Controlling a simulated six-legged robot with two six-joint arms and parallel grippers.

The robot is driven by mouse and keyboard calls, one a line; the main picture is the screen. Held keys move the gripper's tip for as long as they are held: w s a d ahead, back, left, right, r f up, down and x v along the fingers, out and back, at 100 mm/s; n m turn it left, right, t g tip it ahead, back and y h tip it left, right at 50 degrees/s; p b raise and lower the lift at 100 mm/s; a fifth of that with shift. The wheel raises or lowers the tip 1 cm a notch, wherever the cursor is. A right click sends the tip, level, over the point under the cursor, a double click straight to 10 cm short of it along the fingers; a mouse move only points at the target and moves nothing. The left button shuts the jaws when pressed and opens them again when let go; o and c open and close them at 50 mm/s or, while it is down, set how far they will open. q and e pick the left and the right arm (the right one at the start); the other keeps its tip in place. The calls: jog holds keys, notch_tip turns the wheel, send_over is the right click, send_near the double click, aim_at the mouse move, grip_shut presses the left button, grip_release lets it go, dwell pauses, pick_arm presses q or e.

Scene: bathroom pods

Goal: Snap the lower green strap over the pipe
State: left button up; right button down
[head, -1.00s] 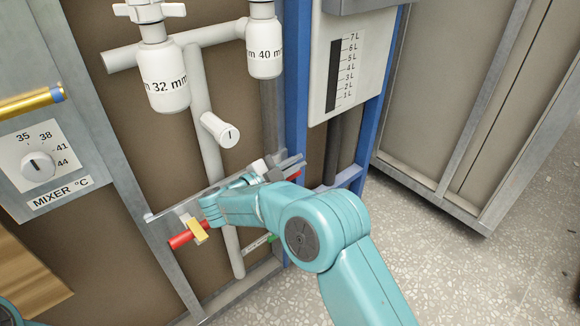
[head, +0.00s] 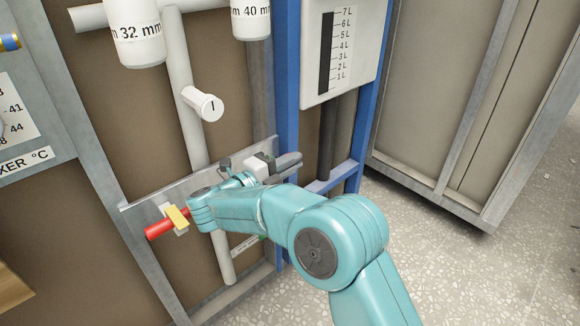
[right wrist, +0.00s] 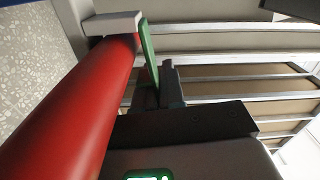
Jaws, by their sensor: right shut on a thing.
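The red pipe (head: 160,229) runs along a metal rail, and my right arm covers much of it in the head view. In the right wrist view the red pipe (right wrist: 75,105) slants up the left side to a pale clip block (right wrist: 112,24). A green strap (right wrist: 148,52) stands up beside the block, clear of the pipe's front side. My right gripper (right wrist: 160,92) is shut on the strap's lower end, its dark fingers just right of the pipe. My left gripper is not in view.
A yellow strap (head: 177,217) sits at the pipe's left end. The metal rail (head: 150,200) lies behind it. A white vertical pipe (head: 192,130) with a capped stub (head: 203,104) and a blue post (head: 286,90) stand close by. Speckled floor (head: 440,270) is open at right.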

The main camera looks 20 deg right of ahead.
dwell(0.5)
jog(key=c, duration=1.3)
grip_release()
